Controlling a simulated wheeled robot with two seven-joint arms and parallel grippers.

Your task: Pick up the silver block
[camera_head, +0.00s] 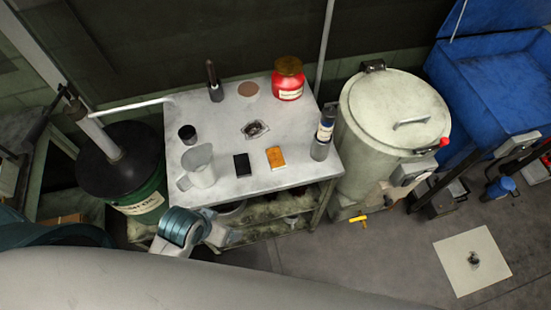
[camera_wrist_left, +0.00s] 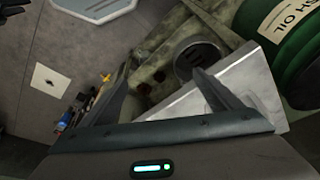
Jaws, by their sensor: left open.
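No block that is clearly silver can be made out. On the pale metal table (camera_head: 215,120) lie a black block (camera_head: 242,165) and, to its right, an orange block (camera_head: 275,158). Behind them is a small grey patch with a dark middle (camera_head: 255,129), too small to identify. In the left wrist view my left gripper (camera_wrist_left: 162,78) is open, its two fingers apart with nothing between them. The table's edge shows beyond the fingers there; no block is visible in that view.
A clear jug (camera_head: 199,165), dark cup (camera_head: 187,134), red jar (camera_head: 288,79) and upright can (camera_head: 322,135) stand on the table. A green drum (camera_head: 140,200) is left of it, a large lidded barrel (camera_head: 395,110) right.

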